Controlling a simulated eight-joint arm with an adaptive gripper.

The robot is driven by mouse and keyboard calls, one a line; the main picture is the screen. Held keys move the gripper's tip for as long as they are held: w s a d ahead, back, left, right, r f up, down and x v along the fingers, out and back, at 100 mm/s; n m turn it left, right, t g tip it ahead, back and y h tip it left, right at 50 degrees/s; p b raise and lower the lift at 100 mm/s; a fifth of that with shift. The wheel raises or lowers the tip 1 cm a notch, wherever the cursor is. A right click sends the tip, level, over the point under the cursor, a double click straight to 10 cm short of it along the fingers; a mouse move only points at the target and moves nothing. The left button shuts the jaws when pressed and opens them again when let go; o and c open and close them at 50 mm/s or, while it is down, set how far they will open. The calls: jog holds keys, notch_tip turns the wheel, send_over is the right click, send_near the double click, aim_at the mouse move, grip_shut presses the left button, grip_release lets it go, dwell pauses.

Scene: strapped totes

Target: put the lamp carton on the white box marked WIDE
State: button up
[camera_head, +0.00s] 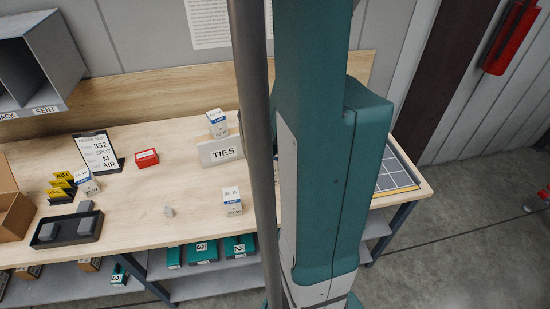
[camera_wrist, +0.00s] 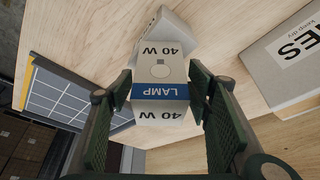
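A white lamp carton (camera_wrist: 160,72) with a blue LAMP band and 40 W print sits between the fingers of my gripper (camera_wrist: 161,82) in the wrist view. Both pads appear to press its sides. In the head view my arm hides the gripper and this carton.
The wooden bench (camera_head: 130,215) carries a black tray (camera_head: 66,231), a sign (camera_head: 98,152), a red box (camera_head: 146,158) and a small grey block (camera_head: 169,211). The TIES box (camera_wrist: 275,75) stands at right in the wrist view. A gridded panel (camera_wrist: 60,100) lies at left.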

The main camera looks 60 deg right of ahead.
jog(key=shift+r, duration=0.2)
jog(key=p+v, duration=0.1)
jog(key=v, duration=1.1)
jog(key=shift+p, duration=0.3)
dwell(0.4)
dwell(0.6)
jog(key=w+a+r+n+t+y, duration=0.1)
jog(key=a+n, duration=0.5)
jog(key=a, duration=0.6)
jog(key=w+a+r+n+t+y, duration=0.1)
jog(key=a+r+n, duration=0.5)
jog(key=a, duration=0.7)
jog(key=w+a+r+n+t+y, duration=0.2)
jog(key=a+r+n+t, duration=0.2)
jog(key=a, duration=0.9)
jog(key=shift+n+t, duration=0.6)
jog(key=shift+n, duration=0.4)
